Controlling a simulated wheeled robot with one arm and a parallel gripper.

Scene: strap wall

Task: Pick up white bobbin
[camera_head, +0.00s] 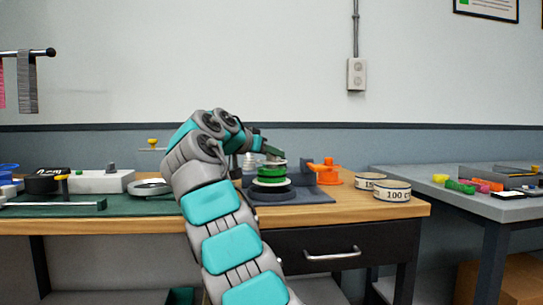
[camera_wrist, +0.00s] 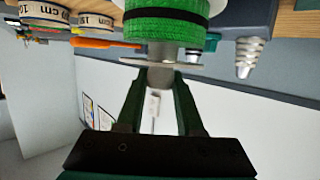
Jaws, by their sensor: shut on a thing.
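The stack of green spools (camera_head: 271,181) stands on the bench, on a dark round base (camera_head: 272,194). A pale, whitish disc with a short post, which looks like the white bobbin (camera_wrist: 128,62), is on top of the green part (camera_wrist: 150,27). My gripper (camera_wrist: 160,82) is shut on that post, one dark green finger on each side. In the head view my gripper (camera_head: 268,152) reaches the top of the stack from the left. Whether the bobbin is lifted clear of the green part cannot be told.
A silver stepped cone (camera_wrist: 250,57) stands close beside the stack. An orange tape dispenser-like object (camera_head: 326,173) and two rolls marked with numbers (camera_head: 384,190) are to the right. A green mat (camera_head: 140,206) with several items lies left. A grey table (camera_head: 465,180) stands further right.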

